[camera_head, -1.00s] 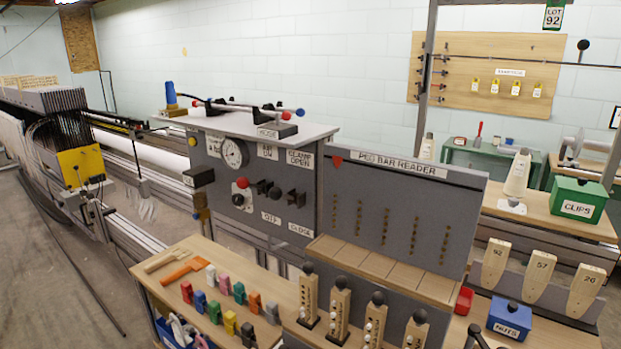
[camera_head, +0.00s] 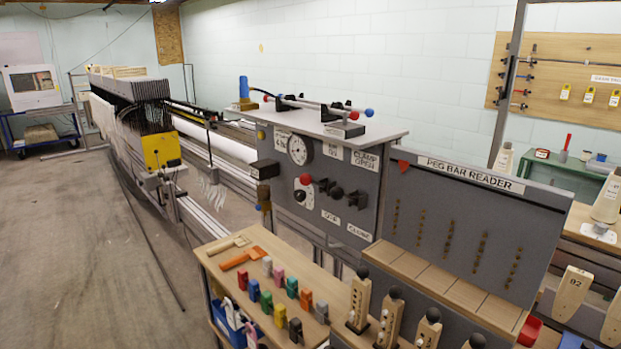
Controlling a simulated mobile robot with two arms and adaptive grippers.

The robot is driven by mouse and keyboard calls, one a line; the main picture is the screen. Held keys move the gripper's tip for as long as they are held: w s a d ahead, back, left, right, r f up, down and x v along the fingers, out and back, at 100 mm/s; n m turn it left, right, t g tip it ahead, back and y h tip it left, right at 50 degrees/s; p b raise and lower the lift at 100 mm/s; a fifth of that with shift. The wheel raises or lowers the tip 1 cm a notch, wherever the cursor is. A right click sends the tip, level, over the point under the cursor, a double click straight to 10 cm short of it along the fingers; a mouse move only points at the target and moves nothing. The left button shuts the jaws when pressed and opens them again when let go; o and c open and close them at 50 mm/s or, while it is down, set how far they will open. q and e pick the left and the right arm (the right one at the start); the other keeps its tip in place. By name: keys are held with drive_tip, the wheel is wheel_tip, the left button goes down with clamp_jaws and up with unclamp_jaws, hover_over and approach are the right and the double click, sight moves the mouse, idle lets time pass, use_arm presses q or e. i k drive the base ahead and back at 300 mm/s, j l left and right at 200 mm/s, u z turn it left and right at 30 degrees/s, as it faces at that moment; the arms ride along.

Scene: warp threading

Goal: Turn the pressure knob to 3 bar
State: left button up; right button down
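The grey control panel (camera_head: 345,168) stands in the middle of the view. It carries a round white pressure gauge (camera_head: 299,150) at its upper left; the needle reading is too small to tell. Below the gauge is a red button (camera_head: 305,179), and under it a black knob (camera_head: 299,196) on a light plate, which looks like the pressure knob. Its setting cannot be read. More black knobs (camera_head: 337,192) sit to the right, near labels including "CLAMP OPEN" and "CLOSE". Neither of my grippers is in view and nothing touches the panel.
A wooden table (camera_head: 235,262) with several coloured clips stands in front of the panel. Peg bars (camera_head: 360,300) stand at the front right, below the peg bar reader (camera_head: 470,215). The loom (camera_head: 160,150) is behind on the left. Open floor (camera_head: 90,270) lies at the left.

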sight(300, 195)
drive_tip(key=i+j+z, duration=0.1)
drive_tip(key=j, duration=0.25)
drive_tip(key=i+j+z, duration=0.25)
drive_tip(key=i+j, duration=0.15)
drive_tip(key=j, duration=0.3)
